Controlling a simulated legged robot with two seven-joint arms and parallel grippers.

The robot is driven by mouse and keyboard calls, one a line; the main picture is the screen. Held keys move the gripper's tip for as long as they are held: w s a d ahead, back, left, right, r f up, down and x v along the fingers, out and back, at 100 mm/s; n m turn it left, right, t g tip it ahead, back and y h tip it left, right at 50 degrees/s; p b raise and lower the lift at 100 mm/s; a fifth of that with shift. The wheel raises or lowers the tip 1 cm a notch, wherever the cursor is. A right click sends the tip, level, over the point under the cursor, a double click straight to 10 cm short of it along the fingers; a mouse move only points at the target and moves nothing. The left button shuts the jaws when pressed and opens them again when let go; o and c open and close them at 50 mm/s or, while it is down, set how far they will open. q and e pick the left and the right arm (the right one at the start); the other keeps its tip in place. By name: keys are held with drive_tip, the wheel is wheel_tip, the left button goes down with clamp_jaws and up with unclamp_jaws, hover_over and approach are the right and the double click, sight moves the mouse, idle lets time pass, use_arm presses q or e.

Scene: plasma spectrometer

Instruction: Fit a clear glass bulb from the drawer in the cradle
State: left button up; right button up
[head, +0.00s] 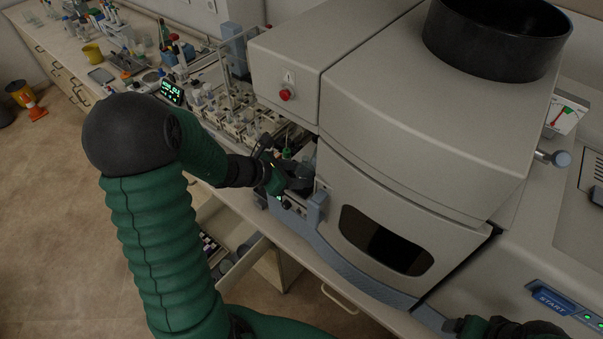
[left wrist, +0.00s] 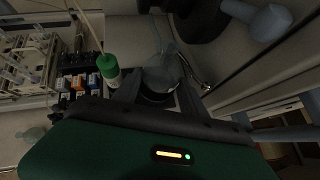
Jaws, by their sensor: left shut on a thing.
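My left gripper (head: 285,180) reaches into the recess at the front of the beige spectrometer. In the left wrist view its two dark fingers (left wrist: 160,92) are closed on a clear glass bulb (left wrist: 160,74), seen faintly between them. A dark round part shows just under the glass; I cannot tell whether the bulb touches it or whether it is the cradle. In the head view the gripper hides the bulb. The open drawer (head: 240,266) below the bench holds dark inserts. My right gripper (head: 505,328) is partly in view at the bottom right, its jaws unclear.
The spectrometer housing (head: 400,130) stands close to the right of my left gripper. A green-capped bottle (left wrist: 108,66) stands beside the left finger in the left wrist view. Racks of vials (head: 235,118) crowd the bench to the left. The open drawer juts into the floor space.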

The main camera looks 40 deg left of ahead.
use_arm(q)
drive_tip(key=shift+w+a+f, duration=0.15)
drive_tip(key=shift+a, duration=0.3)
drive_tip(key=shift+d+f+b, duration=0.25)
drive_tip(key=shift+d+b, duration=0.15)
drive_tip(key=shift+d, duration=0.1)
drive_tip(key=shift+f, duration=0.1)
drive_tip(key=shift+f+b, duration=0.25)
drive_tip(key=shift+b, duration=0.1)
drive_tip(key=o, duration=1)
drive_tip(key=shift+a, duration=0.15)
drive_tip(key=o, duration=0.4)
drive_tip(key=shift+a, duration=0.15)
drive_tip(key=shift+o, duration=0.2)
drive_tip(key=shift+d, duration=0.3)
use_arm(e)
drive_tip(key=shift+d+f, duration=0.1)
drive_tip(key=shift+f, duration=0.65)
use_arm(q)
drive_tip(key=shift+a, duration=0.2)
use_arm(e)
drive_tip(key=shift+w+a, duration=0.1)
drive_tip(key=shift+a, duration=0.1)
use_arm(q)
drive_tip(key=shift+d, duration=0.1)
use_arm(e)
drive_tip(key=shift+d, duration=0.1)
